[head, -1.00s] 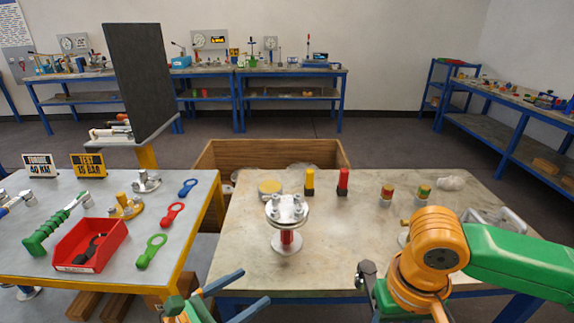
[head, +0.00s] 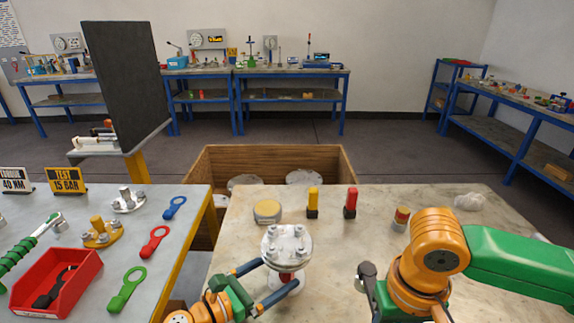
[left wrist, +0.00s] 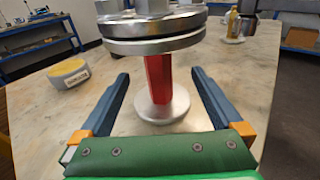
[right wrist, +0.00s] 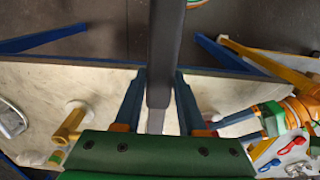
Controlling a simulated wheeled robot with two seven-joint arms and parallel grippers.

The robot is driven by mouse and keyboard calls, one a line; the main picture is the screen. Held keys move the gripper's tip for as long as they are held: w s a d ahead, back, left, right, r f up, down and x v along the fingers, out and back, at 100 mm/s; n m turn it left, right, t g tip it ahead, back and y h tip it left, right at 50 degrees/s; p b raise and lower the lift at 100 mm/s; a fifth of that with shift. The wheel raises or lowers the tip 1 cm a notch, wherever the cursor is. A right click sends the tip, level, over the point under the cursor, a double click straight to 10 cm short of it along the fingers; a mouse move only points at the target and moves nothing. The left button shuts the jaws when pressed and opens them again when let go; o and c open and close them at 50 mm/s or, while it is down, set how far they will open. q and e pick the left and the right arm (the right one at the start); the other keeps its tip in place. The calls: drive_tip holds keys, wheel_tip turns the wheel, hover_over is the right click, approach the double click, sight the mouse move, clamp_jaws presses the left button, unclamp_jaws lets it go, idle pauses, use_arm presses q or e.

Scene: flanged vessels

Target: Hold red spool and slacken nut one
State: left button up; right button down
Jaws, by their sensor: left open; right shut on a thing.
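The red spool (head: 286,277) stands upright on the right table under a round silver flange (head: 286,250) with several bolts and nuts on top; which is nut one cannot be told. In the left wrist view its red neck (left wrist: 158,83) rises from a round silver foot (left wrist: 162,104). My left gripper (head: 281,274) is open, its fingers on either side of the red neck below the flange, with gaps showing on both sides. My right gripper (right wrist: 159,78) is shut on a dark grey bar-like tool (right wrist: 166,45), right of the spool.
A yellow-topped tin (head: 267,211), a yellow marker (head: 312,203) and a red marker (head: 350,204) stand behind the spool. A wooden crate (head: 280,160) sits beyond the table. The left table has a red tray (head: 52,284) and coloured ring spanners (head: 127,288).

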use_arm(q)
drive_tip(key=shift+f+b+x, duration=0.2)
drive_tip(key=shift+b+x, duration=0.1)
drive_tip(key=shift+x, duration=0.85)
drive_tip(key=shift+w+d+r, duration=0.1)
drive_tip(key=shift+w, duration=0.1)
clamp_jaws()
